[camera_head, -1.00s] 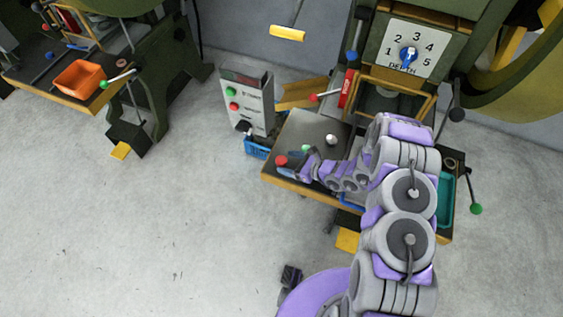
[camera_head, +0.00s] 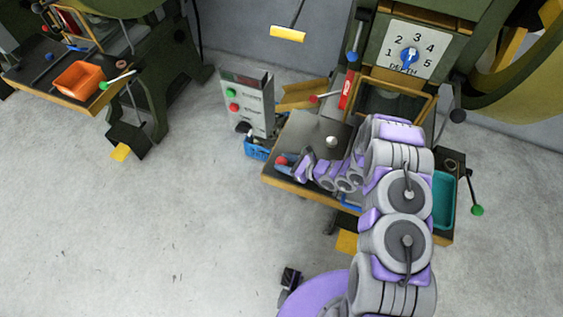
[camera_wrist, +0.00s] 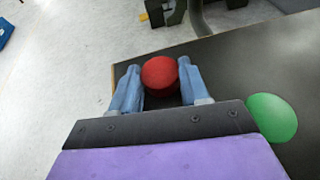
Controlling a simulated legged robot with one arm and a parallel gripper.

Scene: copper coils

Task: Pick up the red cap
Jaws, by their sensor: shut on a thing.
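The round red cap (camera_head: 281,160) is at the left side of the dark machine table (camera_head: 312,128), near its wooden edge. In the wrist view the red cap (camera_wrist: 160,74) sits between the two blue fingers of my gripper (camera_wrist: 160,82), which are shut on it from both sides. In the head view my gripper (camera_head: 286,167) is at the table's left end, low over the surface. The cap's lower side is hidden, so I cannot tell whether it touches the table.
A pale ball (camera_head: 331,141) is farther back on the table. A control box (camera_head: 247,100) and a blue bin (camera_head: 257,149) stand left of the table. A teal tray (camera_head: 442,201) is at the right. Open floor lies left.

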